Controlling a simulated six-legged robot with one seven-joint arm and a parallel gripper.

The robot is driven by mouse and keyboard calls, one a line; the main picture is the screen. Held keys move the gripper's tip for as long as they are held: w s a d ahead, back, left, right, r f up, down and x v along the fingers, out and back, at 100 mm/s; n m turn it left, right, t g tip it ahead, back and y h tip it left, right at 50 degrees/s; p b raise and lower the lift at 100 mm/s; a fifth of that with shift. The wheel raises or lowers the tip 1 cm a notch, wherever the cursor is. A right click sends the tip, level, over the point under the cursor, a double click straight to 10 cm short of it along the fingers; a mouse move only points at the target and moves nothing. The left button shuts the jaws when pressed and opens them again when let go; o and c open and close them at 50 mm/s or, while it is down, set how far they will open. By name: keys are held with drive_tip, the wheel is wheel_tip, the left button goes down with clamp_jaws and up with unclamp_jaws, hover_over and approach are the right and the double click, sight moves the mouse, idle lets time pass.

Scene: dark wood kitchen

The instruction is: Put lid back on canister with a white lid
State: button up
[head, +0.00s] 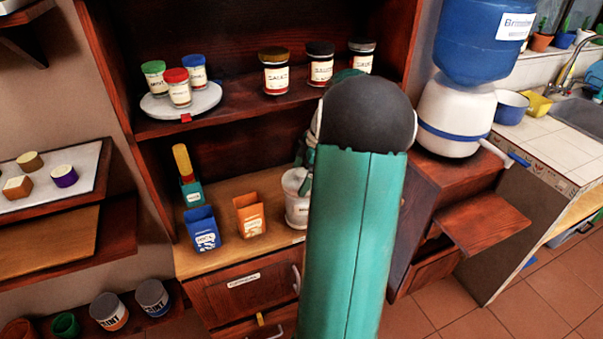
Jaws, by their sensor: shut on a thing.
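A white canister (297,213) stands on the wooden counter, partly hidden behind my arm. My gripper (304,178) is at the canister's top, largely hidden by my own teal arm. It is shut on the white lid (293,181), of which only a pale edge shows at the canister's mouth. I cannot tell whether the lid sits flat on the rim or is a little above it.
A blue box (203,229) and an orange box (250,214) stand left of the canister. Sauce jars (274,72) and a round white tray (205,103) with small jars sit on the shelf above. A water dispenser (452,113) stands at right.

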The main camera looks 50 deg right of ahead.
drive_tip(key=shift+f, duration=0.1)
idle(0.7)
drive_tip(key=o, duration=0.6)
drive_tip(key=shift+c, duration=0.2)
drive_tip(key=shift+r, duration=3.5)
drive_tip(key=shift+c, duration=0.4)
clamp_jaws()
drive_tip(key=shift+f, duration=0.5)
